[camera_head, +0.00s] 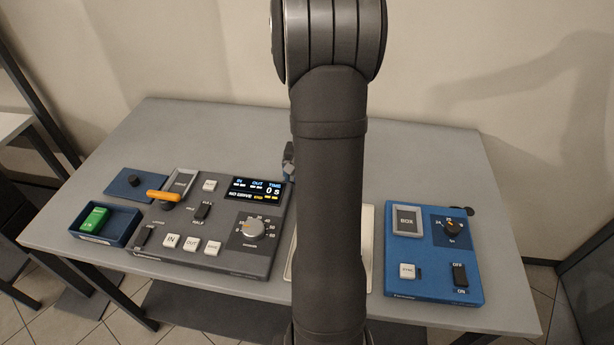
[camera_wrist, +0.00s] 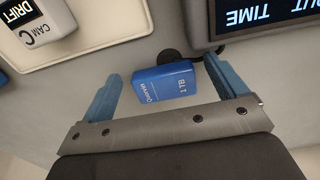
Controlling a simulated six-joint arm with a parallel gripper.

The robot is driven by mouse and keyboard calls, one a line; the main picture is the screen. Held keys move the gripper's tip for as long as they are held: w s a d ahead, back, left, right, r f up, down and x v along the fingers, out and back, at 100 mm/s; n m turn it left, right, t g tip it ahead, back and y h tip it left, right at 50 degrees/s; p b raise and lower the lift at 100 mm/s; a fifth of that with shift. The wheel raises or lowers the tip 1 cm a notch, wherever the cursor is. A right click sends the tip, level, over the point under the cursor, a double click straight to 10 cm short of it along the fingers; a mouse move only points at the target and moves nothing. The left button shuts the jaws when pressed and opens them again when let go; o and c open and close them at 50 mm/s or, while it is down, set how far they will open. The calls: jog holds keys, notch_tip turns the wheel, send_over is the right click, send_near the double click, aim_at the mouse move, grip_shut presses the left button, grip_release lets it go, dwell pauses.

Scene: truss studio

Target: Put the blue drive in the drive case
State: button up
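The blue drive (camera_wrist: 163,84) is a small box with white lettering on the grey table, seen in the wrist view. My gripper (camera_wrist: 162,71) is open, with one finger to each side of the drive and a gap on both sides. I cannot tell how far above the drive the fingers are. In the head view my arm hides the drive and most of the gripper. A dark blue open tray (camera_head: 122,223) at the table's left end, which looks like the drive case, holds a green drive (camera_head: 94,219).
A grey control console (camera_head: 215,258) with a screen, dial and orange-handled lever (camera_head: 163,196) stands right of the tray. A blue panel (camera_head: 430,287) stands at the right. A pale tray (camera_wrist: 100,45) holds a white "CAM C" block (camera_wrist: 45,25). The rear table is clear.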

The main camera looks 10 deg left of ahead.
jog(key=shift+r, duration=0.1)
notch_tip(320, 180, up, 11)
jog(key=shift+r, duration=0.55)
jog(key=c, duration=0.6)
notch_tip(320, 180, up, 4)
jog(key=w+a+m+h, duration=0.1)
jog(key=w+a+m, duration=0.15)
jog(key=m, duration=1.55)
jog(key=f, duration=0.4)
jog(key=d+f, duration=0.1)
jog(key=f, duration=0.6)
jog(key=shift+s+d+f, duration=0.2)
jog(key=shift+s+f, duration=0.05)
jog(key=shift+f, duration=0.15)
jog(key=shift+w+d+f, duration=0.1)
jog(key=shift+d+f, duration=0.05)
jog(key=shift+f, duration=0.7)
jog(key=shift+s+d+f, duration=0.1)
jog(key=shift+d+f, duration=0.1)
jog(key=shift+f, duration=0.65)
jog(key=shift+w+d+f, duration=0.1)
jog(key=shift+d+f, duration=0.05)
jog(key=shift+f, duration=0.7)
